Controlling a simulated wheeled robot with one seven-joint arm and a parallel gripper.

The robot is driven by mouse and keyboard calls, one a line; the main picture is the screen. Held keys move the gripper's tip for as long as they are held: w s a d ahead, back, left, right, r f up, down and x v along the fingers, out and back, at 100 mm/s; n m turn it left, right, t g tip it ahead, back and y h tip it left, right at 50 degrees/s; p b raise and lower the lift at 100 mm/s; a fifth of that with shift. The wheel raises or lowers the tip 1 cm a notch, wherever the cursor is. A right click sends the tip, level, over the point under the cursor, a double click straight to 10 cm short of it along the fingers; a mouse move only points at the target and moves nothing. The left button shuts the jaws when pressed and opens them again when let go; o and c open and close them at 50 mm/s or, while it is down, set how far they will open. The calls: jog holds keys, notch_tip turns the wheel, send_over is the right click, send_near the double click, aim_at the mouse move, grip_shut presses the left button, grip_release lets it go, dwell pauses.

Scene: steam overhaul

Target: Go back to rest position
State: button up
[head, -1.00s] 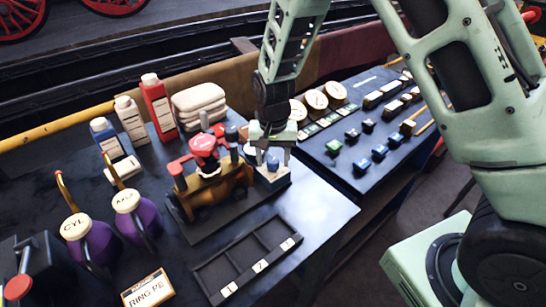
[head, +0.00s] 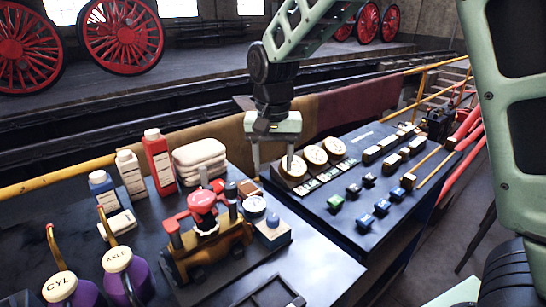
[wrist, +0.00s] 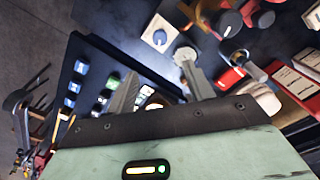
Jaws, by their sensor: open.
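My gripper (head: 272,162) is open and empty in the head view. It hangs above the gap between the left and right benches, behind the toy-like engine model (head: 208,245). In the wrist view its two fingers (wrist: 158,88) are spread with nothing between them. The engine model, brass with red fittings, stands on the left bench. A small block with a blue knob (head: 272,222) and a round gauge (head: 254,206) stand at its right end. The blue knob also shows in the wrist view (wrist: 159,38).
Purple cans (head: 125,275), bottles (head: 160,160) and folded cloths (head: 200,162) stand on the left bench. The right bench (head: 335,225) holds gauges (head: 314,156), coloured knobs and blocks. A yellow rail (head: 60,177) runs behind.

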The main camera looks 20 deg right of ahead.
jog(key=shift+r, duration=0.6)
jog(key=s+a+f+n, duration=0.1)
jog(key=s+a+n, duration=0.2)
jog(key=s, duration=1)
jog(key=s+a+f+n, duration=0.2)
jog(key=s+n, duration=0.7)
jog(key=s, duration=0.5)
jog(key=shift+a+f+y, duration=0.15)
jog(key=shift+a+y, duration=0.15)
jog(key=shift+a, duration=0.35)
